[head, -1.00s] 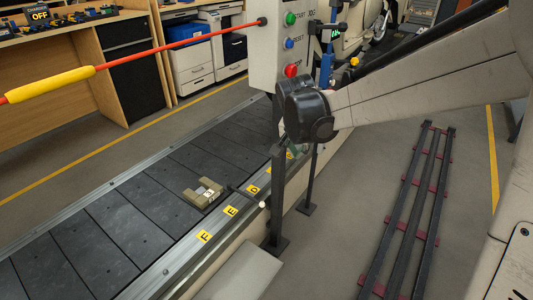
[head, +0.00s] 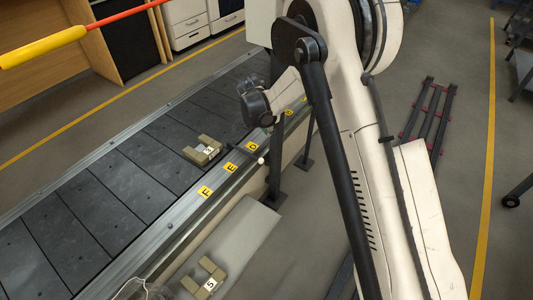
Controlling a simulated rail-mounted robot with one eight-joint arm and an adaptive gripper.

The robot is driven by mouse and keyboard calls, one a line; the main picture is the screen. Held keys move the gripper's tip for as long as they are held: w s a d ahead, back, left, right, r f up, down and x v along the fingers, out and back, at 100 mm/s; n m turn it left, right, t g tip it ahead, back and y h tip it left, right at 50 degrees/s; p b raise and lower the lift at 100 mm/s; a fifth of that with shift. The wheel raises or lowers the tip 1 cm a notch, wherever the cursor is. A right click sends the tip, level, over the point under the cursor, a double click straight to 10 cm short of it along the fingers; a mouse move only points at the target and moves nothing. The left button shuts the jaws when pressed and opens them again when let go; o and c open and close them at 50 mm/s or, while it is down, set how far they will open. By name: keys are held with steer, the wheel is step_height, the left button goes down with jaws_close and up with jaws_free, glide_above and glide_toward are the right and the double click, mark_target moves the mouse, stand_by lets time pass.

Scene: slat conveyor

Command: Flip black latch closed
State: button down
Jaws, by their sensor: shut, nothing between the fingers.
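The black latch (head: 246,154) is a thin dark bar with a pale round knob at its end. It lies across the metal side rail of the conveyor, beside the yellow E and D labels, with the knob at the outer edge. My gripper (head: 257,106) shows as a small black shape at the end of my arm, above the rail and beyond the latch, apart from it. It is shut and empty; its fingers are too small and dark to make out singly.
A beige U-shaped block (head: 203,151) sits on the conveyor slats (head: 130,186) near the latch. Another beige block (head: 205,280) sits on a grey ledge (head: 240,226) in front. A dark post (head: 275,160) stands just right of the knob.

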steer(key=f, duration=0.1)
steer(key=a+f, duration=0.1)
steer(key=f, duration=0.1)
steer(key=shift+w+m, duration=0.2)
steer(key=shift+m, duration=0.1)
steer(key=shift+f, duration=0.15)
steer(key=b+x, duration=0.3)
steer(key=x, duration=0.6)
steer(key=shift+d+f, duration=0.25)
steer(key=shift+f, duration=0.1)
steer(key=s+a, duration=0.1)
steer(key=s+a+b, duration=0.1)
steer(key=shift+s+a+f+b, duration=0.3)
steer(key=shift+a+f, duration=0.05)
steer(key=shift+a, duration=0.05)
steer(key=shift+s, duration=0.1)
